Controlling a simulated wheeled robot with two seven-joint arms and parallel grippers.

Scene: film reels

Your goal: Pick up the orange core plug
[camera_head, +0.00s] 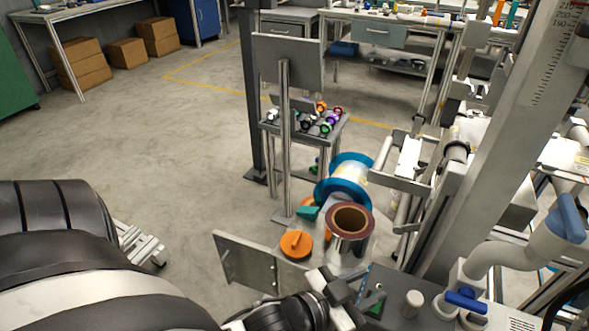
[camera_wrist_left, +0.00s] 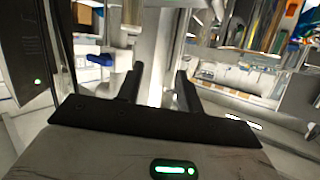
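The orange core plug (camera_head: 296,243), a round disc with a raised grip bar, lies on a grey surface at the lower middle of the head view. A metal roll with a brown rim and open core (camera_head: 349,222) stands just right of it. My left gripper (camera_head: 343,297) is in front of the plug and slightly to its right, apart from it. In the left wrist view its two dark fingers (camera_wrist_left: 159,92) are spread with nothing held between them. I cannot make out the plug in the wrist view. My right gripper is not in view.
A blue-flanged reel (camera_head: 345,180) and a teal piece (camera_head: 308,212) sit behind the plug. A metal plate (camera_head: 244,262) stands to its left. A grey post (camera_head: 285,140) rises behind, beside a small table of coloured parts. Machine frames crowd the right; open floor lies left.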

